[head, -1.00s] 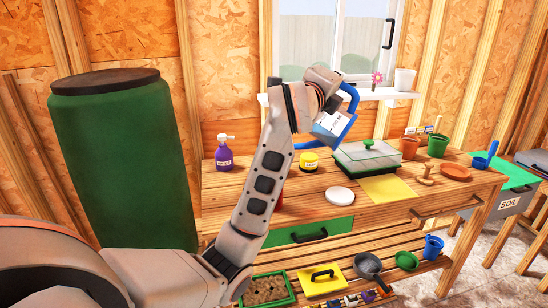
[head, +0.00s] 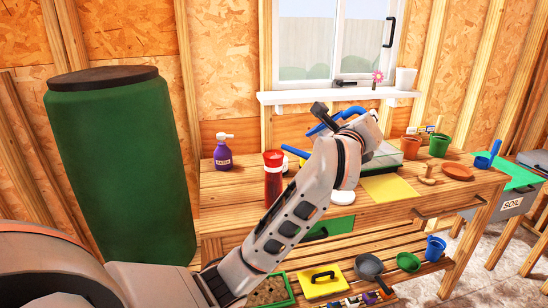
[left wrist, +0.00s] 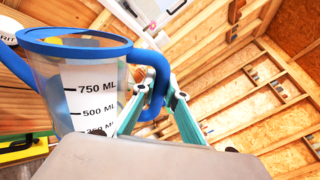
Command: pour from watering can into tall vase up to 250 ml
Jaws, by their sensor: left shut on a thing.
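The watering can (head: 331,121) is clear-bodied with blue trim and a printed ml scale. It shows best in the left wrist view (left wrist: 92,95), with 750 and 500 ML marks readable. My left gripper (left wrist: 157,92) is shut on its blue handle and holds it above the bench. In the head view my arm hides most of the can; a blue part sticks out left of the wrist. Its water level is unclear. A tall red cylinder (head: 273,178) stands upright on the bench beside my forearm; I cannot tell whether it is the tall vase. My right gripper is out of view.
The wooden bench (head: 232,196) carries a purple pump bottle (head: 223,153), a yellow sheet (head: 388,188) and several pots toward the right. A large green barrel (head: 122,170) stands at left. The windowsill (head: 340,94) holds a white pot (head: 405,78). The bench's left front is clear.

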